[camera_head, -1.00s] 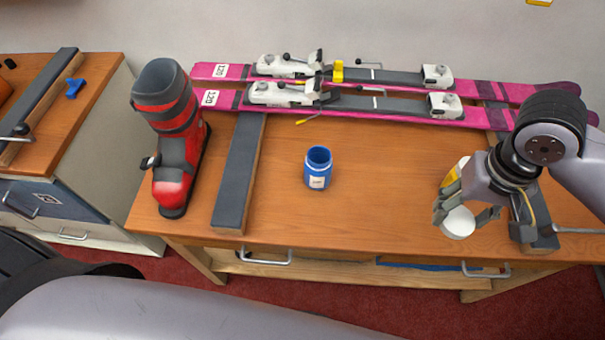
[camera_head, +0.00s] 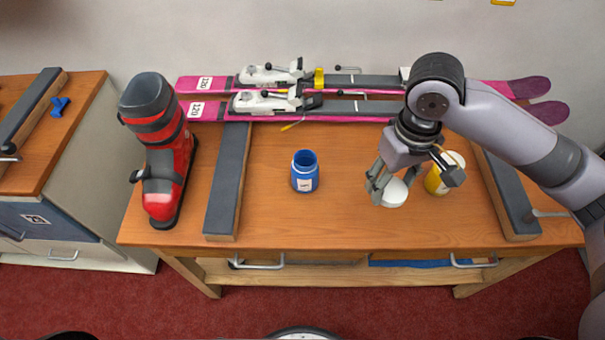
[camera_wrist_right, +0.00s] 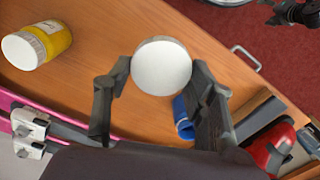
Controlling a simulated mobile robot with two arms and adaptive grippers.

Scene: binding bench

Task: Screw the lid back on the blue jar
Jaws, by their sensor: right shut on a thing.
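The blue jar (camera_head: 305,174) stands upright and open on the bench, with a white label on its front. It shows partly in the right wrist view (camera_wrist_right: 183,118), behind a finger of my right gripper. My right gripper (camera_head: 392,188) is shut on a round white lid (camera_head: 393,194), held to the right of the jar and apart from it. The lid (camera_wrist_right: 161,66) shows its flat face between the two fingers in the right wrist view. My left gripper is not in view.
A yellow jar with a white lid (camera_head: 443,176) stands just right of my right gripper. Pink skis (camera_head: 360,112) lie along the back on padded bars (camera_head: 228,180). A red boot (camera_head: 162,165) stands at the left. The bench between blue jar and gripper is clear.

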